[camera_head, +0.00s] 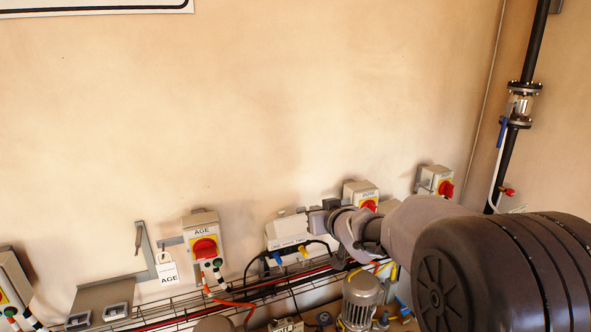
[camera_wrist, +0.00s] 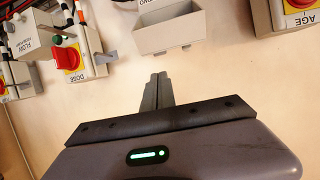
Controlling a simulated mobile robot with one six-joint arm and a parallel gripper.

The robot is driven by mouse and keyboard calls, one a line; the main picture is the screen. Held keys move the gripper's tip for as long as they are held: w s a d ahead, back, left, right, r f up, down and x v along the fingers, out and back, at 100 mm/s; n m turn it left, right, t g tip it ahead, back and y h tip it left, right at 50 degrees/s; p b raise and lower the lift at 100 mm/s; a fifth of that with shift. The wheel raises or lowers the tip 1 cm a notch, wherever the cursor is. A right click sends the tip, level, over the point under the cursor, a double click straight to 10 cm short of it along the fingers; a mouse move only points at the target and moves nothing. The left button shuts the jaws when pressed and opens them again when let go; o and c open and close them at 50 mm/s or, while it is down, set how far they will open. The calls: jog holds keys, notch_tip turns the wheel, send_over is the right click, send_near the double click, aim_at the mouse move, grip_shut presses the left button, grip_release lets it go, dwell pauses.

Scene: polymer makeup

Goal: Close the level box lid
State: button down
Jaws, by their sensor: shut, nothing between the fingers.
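The pale box that I take for the level box (camera_head: 287,232) is on the wall below my gripper in the head view. In the wrist view, which is turned upside down, the box (camera_wrist: 168,40) is at the top centre, with its grey, tray-shaped upper part facing my gripper. Its label is cut off at the frame edge. I cannot tell for sure how far its lid stands open. My gripper (camera_wrist: 156,78) is shut and empty, with its fingers together and a visible gap to the box. In the head view my gripper (camera_head: 306,212) is close to the box's upper right.
The AGE switch box (camera_head: 204,238) is left of the box, and the DOSE switch box (camera_head: 360,194) is to its right, near my arm. A cable tray (camera_head: 180,308) with red and black cables runs below. A motor (camera_head: 361,295) stands under my arm. The wall above is clear.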

notch_tip(320, 180, up, 2)
jog(key=a+n+y+p, duration=0.1)
jog(key=a+y+p, duration=0.1)
jog(key=a, duration=0.1)
jog(key=p, duration=0.2)
send_over(296, 223)
jog(key=w, duration=0.2)
jog(key=f, duration=0.2)
jog(key=shift+s+a+f, duration=0.2)
jog(key=shift+a+f, duration=0.15)
jog(key=shift+a, duration=0.05)
jog(key=f, duration=0.1)
jog(key=s+f, duration=0.1)
jog(key=f, duration=0.1)
jog(key=shift+d, duration=0.2)
jog(key=shift+s+d+f, duration=0.15)
jog(key=shift+s+f, duration=0.1)
